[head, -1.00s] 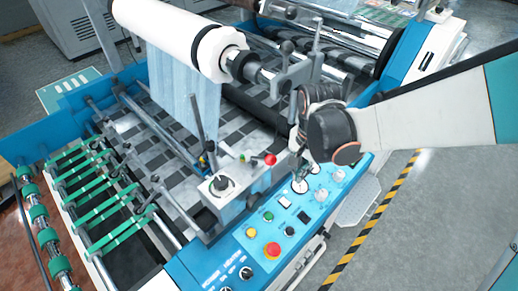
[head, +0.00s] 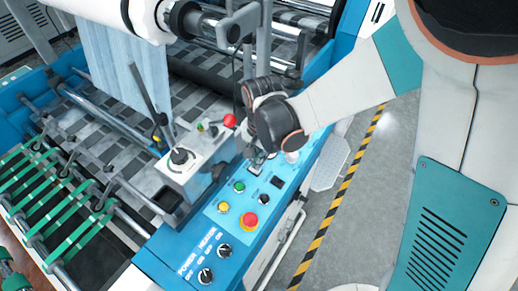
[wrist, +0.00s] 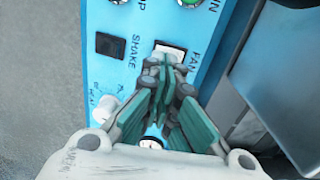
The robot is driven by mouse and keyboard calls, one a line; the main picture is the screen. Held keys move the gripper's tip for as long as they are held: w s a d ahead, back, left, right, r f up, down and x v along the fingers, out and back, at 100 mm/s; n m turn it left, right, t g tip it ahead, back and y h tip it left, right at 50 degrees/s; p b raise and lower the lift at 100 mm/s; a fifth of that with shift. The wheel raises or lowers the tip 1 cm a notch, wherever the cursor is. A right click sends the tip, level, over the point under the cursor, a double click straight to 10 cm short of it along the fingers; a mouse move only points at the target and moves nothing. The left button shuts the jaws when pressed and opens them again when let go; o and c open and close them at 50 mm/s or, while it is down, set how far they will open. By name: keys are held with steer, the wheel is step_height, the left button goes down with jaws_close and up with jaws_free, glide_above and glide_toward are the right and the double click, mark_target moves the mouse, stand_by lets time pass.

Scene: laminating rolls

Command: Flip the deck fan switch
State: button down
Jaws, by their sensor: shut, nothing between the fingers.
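The deck fan switch (wrist: 170,50) is a white rocker in a dark frame on the blue control panel, beside the label FAN in the wrist view. My gripper (wrist: 164,64) is shut and empty. Its green-padded fingers come together at the lower edge of the switch in the picture and cover part of it. I cannot tell whether the tips touch it or which way the rocker is tilted. In the head view, my gripper (head: 258,161) is down over the panel, and the arm hides most of the switch area.
A black switch (wrist: 110,44) marked SHAKE sits left of the fan switch. The head view shows a red stop button (head: 249,221), yellow (head: 222,206) and green (head: 239,187) buttons and heater knobs. A grey control box (head: 190,165) with a red knob stands close by.

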mark_target(261, 170)
steer(key=shift+f, duration=0.75)
steer(key=shift+d+f+t+y+b, duration=0.3)
steer(key=shift+f+y+b, duration=0.3)
steer(key=shift+b, duration=0.4)
steer(key=shift+s+d+f+t+y+b, duration=0.2)
steer(key=shift+s+t+y+b, duration=0.25)
steer(key=shift+y+b, duration=0.35)
steer(key=shift+d, duration=0.2)
